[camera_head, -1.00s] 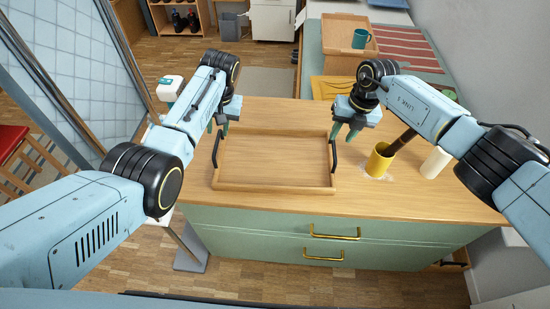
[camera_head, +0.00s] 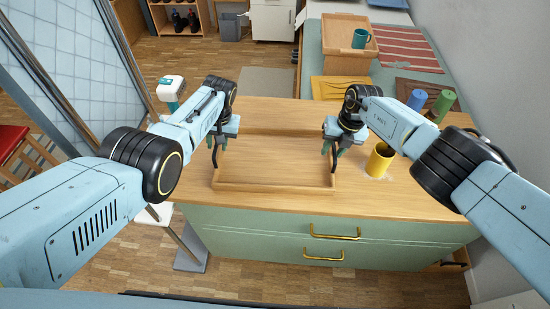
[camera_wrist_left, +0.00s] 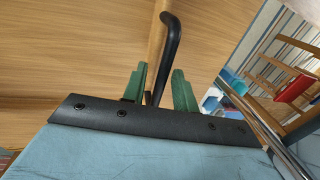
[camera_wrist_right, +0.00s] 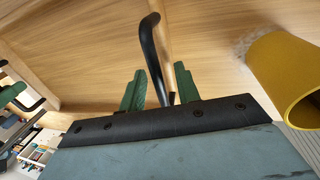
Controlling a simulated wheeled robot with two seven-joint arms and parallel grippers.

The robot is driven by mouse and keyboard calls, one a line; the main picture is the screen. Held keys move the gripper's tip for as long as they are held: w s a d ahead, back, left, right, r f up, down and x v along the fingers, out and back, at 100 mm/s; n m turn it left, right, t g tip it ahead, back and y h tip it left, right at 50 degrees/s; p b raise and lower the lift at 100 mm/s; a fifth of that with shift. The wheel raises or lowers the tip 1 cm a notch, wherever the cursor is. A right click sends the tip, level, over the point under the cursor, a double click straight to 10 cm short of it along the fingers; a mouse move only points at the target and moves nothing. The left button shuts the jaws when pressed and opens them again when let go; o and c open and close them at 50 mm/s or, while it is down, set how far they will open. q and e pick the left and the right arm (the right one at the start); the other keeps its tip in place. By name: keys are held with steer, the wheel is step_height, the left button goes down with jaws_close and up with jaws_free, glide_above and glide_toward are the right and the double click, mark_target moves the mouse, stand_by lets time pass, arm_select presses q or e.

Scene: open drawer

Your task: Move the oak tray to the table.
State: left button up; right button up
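The oak tray (camera_head: 275,184), shallow with black side handles, lies flat on the wooden counter top in the head view. My left gripper (camera_head: 217,141) is at its left handle. In the left wrist view the green fingers (camera_wrist_left: 160,90) stand apart, with the black handle (camera_wrist_left: 168,45) between them. My right gripper (camera_head: 333,148) is at the right handle. In the right wrist view its fingers (camera_wrist_right: 160,90) are also apart, with the other handle (camera_wrist_right: 150,45) between them. I cannot tell whether any finger touches a handle. The wrists hide part of the tray's far corners.
A yellow cup (camera_head: 380,160) stands close to the right of my right gripper. Blue (camera_head: 417,99) and green (camera_head: 443,103) cylinders stand behind my right arm.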

arm_select(q)
steer(key=shift+c, duration=0.2)
arm_select(e)
steer(key=shift+c, duration=0.2)
arm_select(q)
jaws_close()
arm_select(e)
jaws_close()
stand_by(0.6)
